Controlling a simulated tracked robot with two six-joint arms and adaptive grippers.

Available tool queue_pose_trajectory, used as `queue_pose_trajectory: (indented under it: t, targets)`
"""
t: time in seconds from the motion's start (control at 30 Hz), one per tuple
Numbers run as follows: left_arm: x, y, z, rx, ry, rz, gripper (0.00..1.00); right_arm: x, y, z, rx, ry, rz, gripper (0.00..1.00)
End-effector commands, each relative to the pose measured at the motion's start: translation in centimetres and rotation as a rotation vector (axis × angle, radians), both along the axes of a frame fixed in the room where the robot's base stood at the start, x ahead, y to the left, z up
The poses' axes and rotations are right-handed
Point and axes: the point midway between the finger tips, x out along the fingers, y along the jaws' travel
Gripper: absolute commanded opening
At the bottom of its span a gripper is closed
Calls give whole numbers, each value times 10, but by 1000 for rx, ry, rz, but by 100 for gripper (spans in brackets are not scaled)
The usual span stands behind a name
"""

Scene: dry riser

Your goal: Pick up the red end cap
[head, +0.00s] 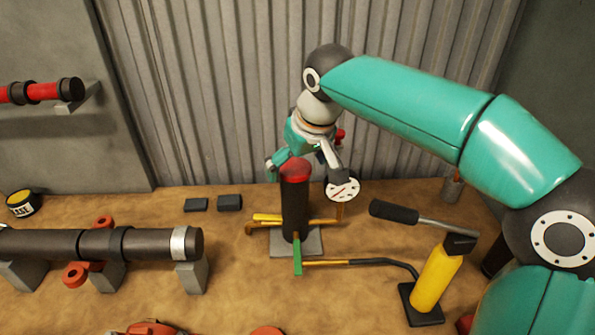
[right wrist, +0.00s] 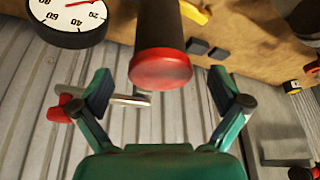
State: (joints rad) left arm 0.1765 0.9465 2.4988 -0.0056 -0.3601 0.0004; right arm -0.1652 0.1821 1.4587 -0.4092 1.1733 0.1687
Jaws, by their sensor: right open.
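The red end cap (head: 295,169) sits on top of the upright dark riser pipe (head: 294,210) in the head view. In the right wrist view the red end cap (right wrist: 160,70) is a round red face on the end of the dark pipe (right wrist: 160,25). My right gripper (head: 297,160) is at the top of the riser, partly hidden behind the cap in the head view. In the right wrist view my right gripper (right wrist: 160,90) is open, with a finger on each side of the cap and a gap on both sides. My left gripper is not in view.
A round gauge (head: 343,190) is close to the riser's right. A yellow hand pump (head: 437,280) with a black-gripped lever (head: 395,212) stands at right. A dark horizontal pipe (head: 60,244) rests on blocks at left. A corrugated wall (head: 220,90) is behind.

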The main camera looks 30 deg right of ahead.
Motion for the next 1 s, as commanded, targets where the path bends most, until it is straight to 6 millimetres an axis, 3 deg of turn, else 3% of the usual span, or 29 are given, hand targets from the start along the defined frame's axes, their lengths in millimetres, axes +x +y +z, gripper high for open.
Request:
queue_pose_trajectory:
  t: [0.1,0.37,0.83,1.0]
  targets:
    - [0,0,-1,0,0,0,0,4,0,-13,-1,3,0,99]
    - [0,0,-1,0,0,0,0,6,0,-15,0,0,0,99]
    - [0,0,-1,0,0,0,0,5,0,-15,0,0,-1,25]
    - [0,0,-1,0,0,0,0,5,-1,-14,1,-1,-2,25]
